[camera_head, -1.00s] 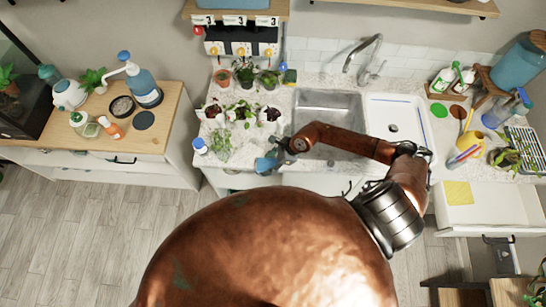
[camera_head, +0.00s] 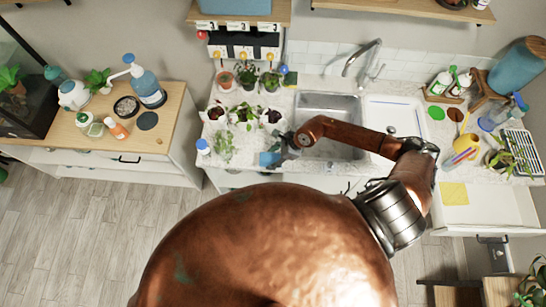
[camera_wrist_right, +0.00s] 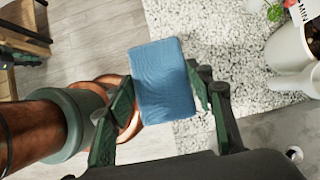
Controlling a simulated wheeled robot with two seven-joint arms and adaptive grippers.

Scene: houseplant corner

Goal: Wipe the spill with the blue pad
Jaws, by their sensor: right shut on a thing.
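My right gripper (camera_head: 281,152) is at the front edge of the counter, left of the sink. It is shut on the blue pad (camera_head: 269,159). In the right wrist view the blue pad (camera_wrist_right: 165,82) sits between the two dark green fingers of the gripper (camera_wrist_right: 163,95), its broad textured face toward the camera. The pad overlaps the edge between the speckled counter (camera_wrist_right: 195,40) and the floor; I cannot tell whether it touches the counter. I cannot make out a spill in either view. My left gripper is not in view.
Several potted plants (camera_head: 246,115) and a small blue-capped bottle (camera_head: 203,147) stand left of the gripper. The sink (camera_head: 328,105) lies to its right, partly behind my arm. An open drawer (camera_head: 480,205) juts out at the right, with a yellow cloth (camera_head: 454,194) in it.

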